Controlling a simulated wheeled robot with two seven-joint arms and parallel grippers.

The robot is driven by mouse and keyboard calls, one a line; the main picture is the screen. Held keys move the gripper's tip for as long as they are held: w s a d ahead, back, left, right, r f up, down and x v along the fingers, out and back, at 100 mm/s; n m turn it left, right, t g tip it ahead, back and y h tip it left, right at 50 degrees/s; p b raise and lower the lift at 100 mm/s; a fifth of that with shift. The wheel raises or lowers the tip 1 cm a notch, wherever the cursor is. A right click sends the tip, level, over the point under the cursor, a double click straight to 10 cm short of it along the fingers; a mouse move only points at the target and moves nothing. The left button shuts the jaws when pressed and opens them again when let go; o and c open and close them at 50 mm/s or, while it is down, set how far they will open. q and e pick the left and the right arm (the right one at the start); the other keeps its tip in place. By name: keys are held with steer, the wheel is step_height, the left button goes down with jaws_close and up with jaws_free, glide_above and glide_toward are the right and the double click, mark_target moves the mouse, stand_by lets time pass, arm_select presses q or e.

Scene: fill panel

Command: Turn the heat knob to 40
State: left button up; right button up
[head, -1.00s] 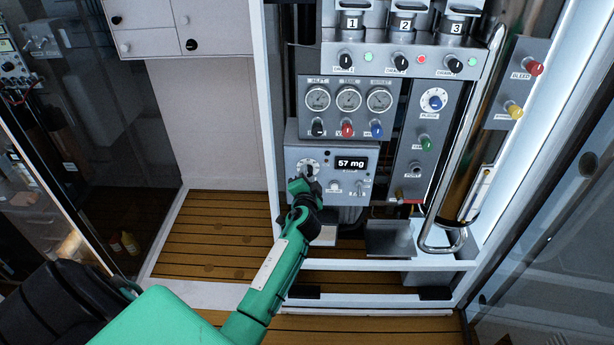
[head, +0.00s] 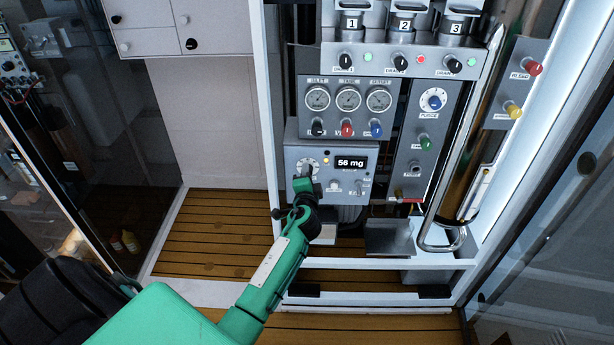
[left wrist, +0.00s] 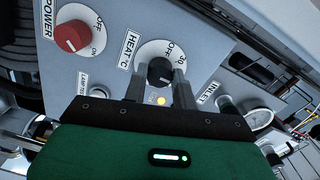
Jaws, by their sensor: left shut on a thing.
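The heat knob (left wrist: 160,72) is black on a white dial labelled HEAT °C in the left wrist view. OFF and what looks like 30 are readable on the dial. Its pointer and the 40 mark cannot be made out. My left gripper (left wrist: 160,88) is shut on the knob, one finger on each side. In the head view, the white heat dial (head: 307,164) is at the left of the grey control box, and my left gripper (head: 306,184) reaches it from below, partly covering it. My right gripper is not in view.
The box has a display (head: 351,162) reading 56 mg and an amber light (left wrist: 161,100). A red POWER knob (left wrist: 72,36) is beside the heat dial. Gauges with small knobs (head: 347,130) sit above. A metal tray (head: 389,239) juts out at lower right.

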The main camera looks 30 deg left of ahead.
arm_select(q)
steer(key=o, duration=1)
steer(key=shift+c, duration=0.2)
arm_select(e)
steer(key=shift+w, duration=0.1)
arm_select(q)
steer(key=b+v, duration=0.1)
steer(key=v, duration=1.3)
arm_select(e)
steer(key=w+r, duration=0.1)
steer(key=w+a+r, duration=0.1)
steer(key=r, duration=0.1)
arm_select(q)
steer(key=shift+w, duration=0.1)
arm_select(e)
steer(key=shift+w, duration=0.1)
arm_select(q)
steer(key=shift+f, duration=0.1)
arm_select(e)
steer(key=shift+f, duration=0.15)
